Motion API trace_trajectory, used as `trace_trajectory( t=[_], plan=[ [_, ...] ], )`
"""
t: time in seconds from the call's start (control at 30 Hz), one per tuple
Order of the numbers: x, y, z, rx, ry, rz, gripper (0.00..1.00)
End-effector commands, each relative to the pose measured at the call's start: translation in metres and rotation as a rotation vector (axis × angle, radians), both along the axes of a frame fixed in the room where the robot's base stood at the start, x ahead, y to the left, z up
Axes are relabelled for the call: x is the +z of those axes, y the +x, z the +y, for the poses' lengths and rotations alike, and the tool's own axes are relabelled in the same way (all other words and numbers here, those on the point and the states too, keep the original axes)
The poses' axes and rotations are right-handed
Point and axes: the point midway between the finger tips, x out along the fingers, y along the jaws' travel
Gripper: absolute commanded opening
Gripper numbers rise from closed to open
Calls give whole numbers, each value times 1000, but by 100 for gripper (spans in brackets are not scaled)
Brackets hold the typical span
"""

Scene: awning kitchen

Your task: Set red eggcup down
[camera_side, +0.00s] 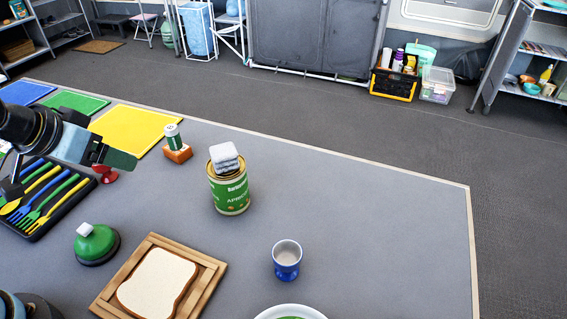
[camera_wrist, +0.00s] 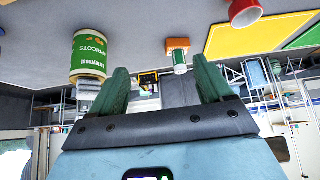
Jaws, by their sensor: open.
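The red eggcup (camera_side: 106,176) is on the grey table beside the cutlery tray, partly hidden behind my gripper (camera_side: 120,158) in the side view. It also shows at the top right edge of the wrist view (camera_wrist: 244,12), cut off by the frame. My gripper, with green fingers, is open and empty in the wrist view (camera_wrist: 164,80). The eggcup is outside the fingers and apart from them there. The side view does not show clearly whether it stands upright.
A cutlery tray (camera_side: 35,232), green dome (camera_side: 96,242), bread board (camera_side: 207,286), apricot can (camera_side: 229,191) with a grey block on top, and blue eggcup (camera_side: 287,261) stand around. Colored mats (camera_side: 135,128) lie behind. The table's right side is clear.

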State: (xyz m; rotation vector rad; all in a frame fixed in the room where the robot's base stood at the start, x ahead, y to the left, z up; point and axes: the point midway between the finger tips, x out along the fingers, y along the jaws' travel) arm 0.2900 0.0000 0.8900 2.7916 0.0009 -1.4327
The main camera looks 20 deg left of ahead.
Motion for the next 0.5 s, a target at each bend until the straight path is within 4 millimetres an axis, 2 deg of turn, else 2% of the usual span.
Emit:
trace_trajectory(
  t=[0.17,0.27,0.37,0.5],
  plan=[
    [0,0,1,13,-7,4,79],
    [1,3,7,99,-59,20,79],
    [2,7,18,280,-167,53,79],
    [3,15,40,639,-372,110,79]
  ],
)
